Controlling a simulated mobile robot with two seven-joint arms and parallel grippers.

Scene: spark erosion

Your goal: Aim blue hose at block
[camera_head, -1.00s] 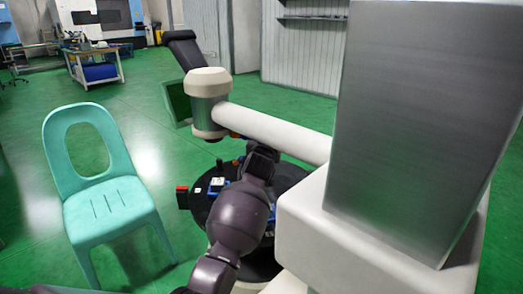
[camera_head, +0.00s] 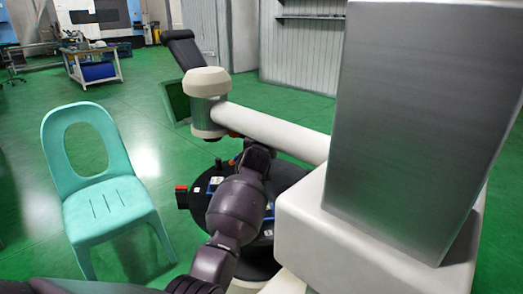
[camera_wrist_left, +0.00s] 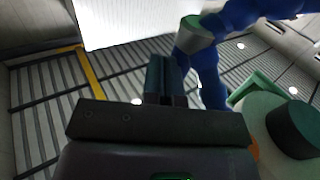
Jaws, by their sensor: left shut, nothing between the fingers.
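The blue hose (camera_wrist_left: 208,75) is a thick segmented tube in the left wrist view. It runs from the upper right and bends down behind my gripper, with a grey-green collar (camera_wrist_left: 195,36) beside the bend. My left gripper (camera_wrist_left: 160,75) is shut and empty, its fingers just left of the hose in the picture; I cannot tell whether they touch it. In the head view my left arm reaches over a round black table, and its fingertips cannot be made out. I cannot make out the block in either view. My right gripper is not in view.
The round black table (camera_head: 197,205) carries small blue and dark items. A white machine beam (camera_head: 275,133) and a large grey metal column (camera_head: 420,120) stand close on the right. A turquoise chair (camera_head: 108,205) is at the left.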

